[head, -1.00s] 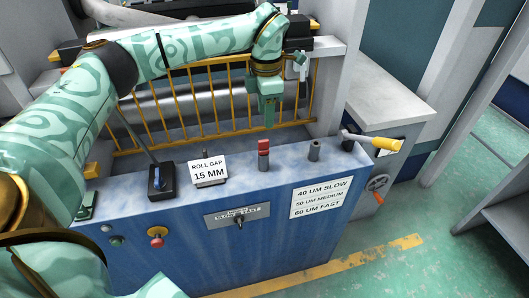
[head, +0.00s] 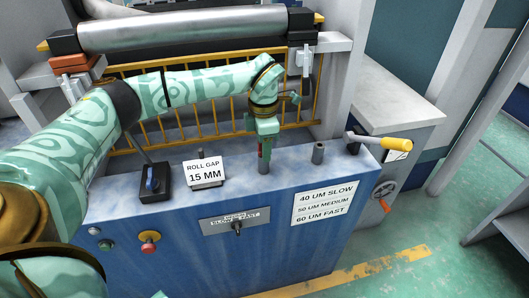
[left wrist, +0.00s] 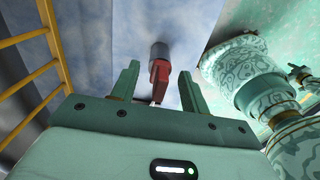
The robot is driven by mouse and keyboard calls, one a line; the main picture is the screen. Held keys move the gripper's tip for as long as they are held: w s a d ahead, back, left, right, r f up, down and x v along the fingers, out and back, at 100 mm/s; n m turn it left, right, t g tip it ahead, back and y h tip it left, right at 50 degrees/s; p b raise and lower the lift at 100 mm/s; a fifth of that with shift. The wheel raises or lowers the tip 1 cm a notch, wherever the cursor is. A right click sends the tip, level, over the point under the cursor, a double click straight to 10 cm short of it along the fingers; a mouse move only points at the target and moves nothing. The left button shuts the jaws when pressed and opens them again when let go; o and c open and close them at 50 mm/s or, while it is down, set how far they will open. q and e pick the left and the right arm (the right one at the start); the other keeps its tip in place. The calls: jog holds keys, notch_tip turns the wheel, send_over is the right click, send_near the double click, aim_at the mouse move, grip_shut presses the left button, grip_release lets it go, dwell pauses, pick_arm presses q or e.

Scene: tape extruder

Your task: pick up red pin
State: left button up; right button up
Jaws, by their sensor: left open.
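The red pin (head: 261,150) stands upright in a short grey socket (head: 264,167) on top of the blue machine. In the head view it is mostly hidden behind my left gripper (head: 266,140), which points down at it. In the left wrist view the red pin (left wrist: 159,72) shows between the two spread green fingers, with a gap on each side. The grey socket (left wrist: 160,50) is just beyond it. My left gripper is open and holds nothing.
An empty grey socket (head: 318,153) stands to the right, then a yellow handle (head: 397,144). Yellow bars (head: 190,120) rise behind.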

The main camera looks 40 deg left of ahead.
pick_arm(q)
grip_shut()
jog(key=shift+r, duration=0.1)
